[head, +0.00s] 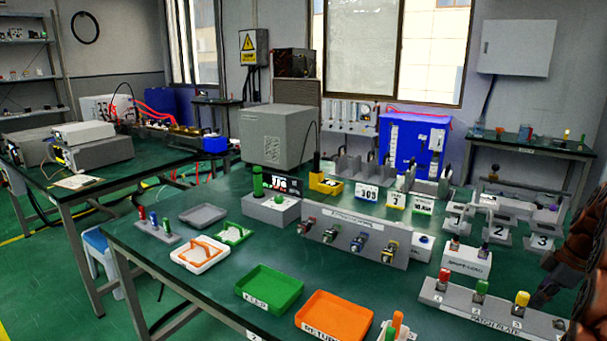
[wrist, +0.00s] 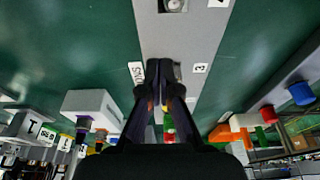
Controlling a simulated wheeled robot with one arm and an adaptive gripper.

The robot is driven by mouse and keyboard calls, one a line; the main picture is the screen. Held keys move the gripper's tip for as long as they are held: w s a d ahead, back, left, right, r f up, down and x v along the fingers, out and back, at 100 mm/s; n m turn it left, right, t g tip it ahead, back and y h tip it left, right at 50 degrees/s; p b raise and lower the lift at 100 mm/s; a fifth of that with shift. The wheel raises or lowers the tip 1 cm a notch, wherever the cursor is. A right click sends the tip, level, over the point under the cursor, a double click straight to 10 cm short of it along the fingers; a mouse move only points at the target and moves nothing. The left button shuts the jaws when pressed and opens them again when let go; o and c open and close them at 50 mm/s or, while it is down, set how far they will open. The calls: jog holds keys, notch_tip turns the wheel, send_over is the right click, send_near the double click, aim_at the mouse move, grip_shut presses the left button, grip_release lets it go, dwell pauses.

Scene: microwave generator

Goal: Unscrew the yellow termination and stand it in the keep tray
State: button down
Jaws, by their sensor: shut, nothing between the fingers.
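The yellow termination (head: 522,299) stands upright on the third port of the grey patch plate (head: 456,298), right of a red and a green one. The plate also shows in the wrist view (wrist: 182,42). The green keep tray (head: 269,287) lies empty near the table's front edge. My gripper (head: 541,298) is at the right edge of the head view, just right of the yellow termination. In the wrist view my gripper (wrist: 163,68) is shut over the plate near the label 3. Its fingers hide most of what lies behind them, and I cannot make out the yellow termination there.
A grey panel with several coloured connectors (head: 352,238) and a small grey load box (head: 465,262) stand behind. Bare green tabletop lies between.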

aim_at(519, 309)
jog(key=shift+w+a+p+v, duration=0.1)
jog(key=shift+a+p+v, duration=0.05)
jog(key=shift+v, duration=0.7)
jog(key=shift+w+a+p+v, duration=0.15)
jog(key=shift+v, duration=0.65)
jog(key=shift+w+a+p+v, duration=0.1)
jog(key=shift+a+p+v, duration=0.05)
jog(key=shift+v, duration=0.7)
jog(key=shift+r, duration=0.1)
jog(key=s+d+r+m+p, duration=0.2)
jog(key=s+m+p, duration=0.15)
jog(key=p, duration=0.55)
jog(key=a+f+p, duration=0.1)
jog(key=a+p, duration=0.1)
jog(key=a+m+p, duration=0.1)
jog(key=p, duration=0.2)
jog(key=w+a+f+m+t+h+p, duration=0.1)
jog(key=a+p, duration=0.1)
jog(key=shift+w+a+f+m+p, duration=0.1)
jog(key=shift+a+f+m+p, duration=0.15)
jog(key=shift+a+f+p, duration=0.15)
jog(key=shift+d+f+b, duration=0.1)
jog(key=shift+f+b, duration=0.55)
jog(key=shift+f, duration=1.95)
